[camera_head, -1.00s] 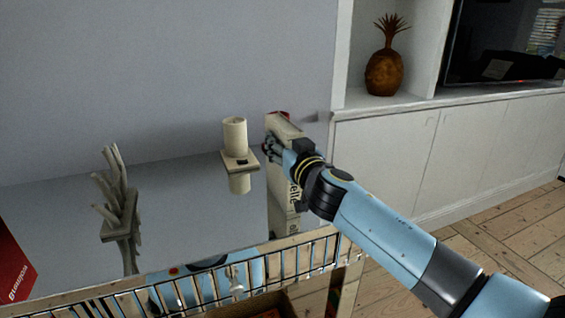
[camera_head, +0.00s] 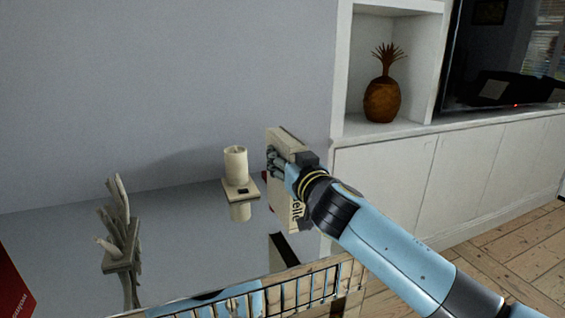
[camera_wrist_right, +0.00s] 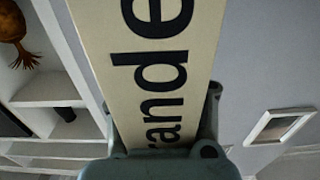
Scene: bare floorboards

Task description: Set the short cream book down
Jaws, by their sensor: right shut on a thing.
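The short cream book (camera_head: 283,140) is upright in the head view, near the wall at the right part of the reflective tabletop. My right gripper (camera_head: 280,164) is shut on it from the right side. Its lower part shows dark lettering; whether its bottom edge touches the top I cannot tell. In the right wrist view the cream book (camera_wrist_right: 150,60) with large black letters fills the middle, between the fingers of my right gripper (camera_wrist_right: 160,140). My left gripper is not in view.
A cream candle on a square base (camera_head: 236,165) stands just left of the book. A branching pale ornament (camera_head: 122,240) and a red box (camera_head: 12,285) are farther left. A pineapple figure (camera_head: 383,100) sits in a white shelf. Tabletop between candle and ornament is clear.

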